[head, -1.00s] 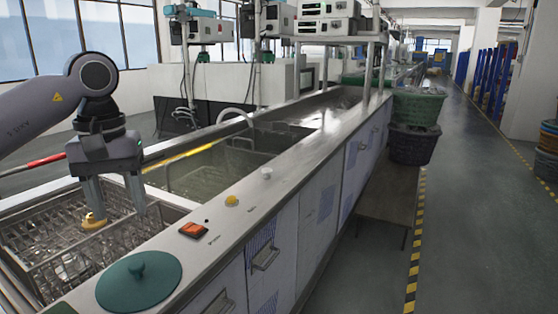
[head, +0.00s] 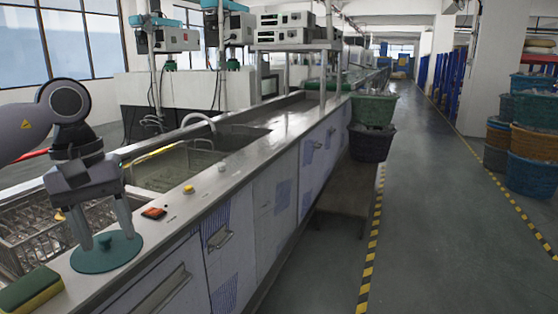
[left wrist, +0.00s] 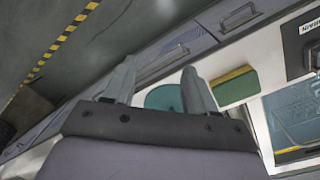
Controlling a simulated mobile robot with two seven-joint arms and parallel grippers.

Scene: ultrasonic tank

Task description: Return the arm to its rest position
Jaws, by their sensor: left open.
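My left gripper (head: 107,238) is open and empty in the head view, with its fingers pointing down in front of the round green lid (head: 118,256) near the counter's edge. I cannot tell whether they touch the lid. In the left wrist view, the two fingers (left wrist: 160,82) stand apart and the green lid (left wrist: 165,97) shows partly between and behind them. My right gripper is not in view.
A wire basket (head: 30,228) of metal parts sits in the tank at left. A green and yellow sponge (head: 30,290) lies on the counter (head: 240,165) at lower left. An orange switch (head: 154,213) and a yellow button (head: 189,189) are farther along. The aisle (head: 420,220) at right is clear.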

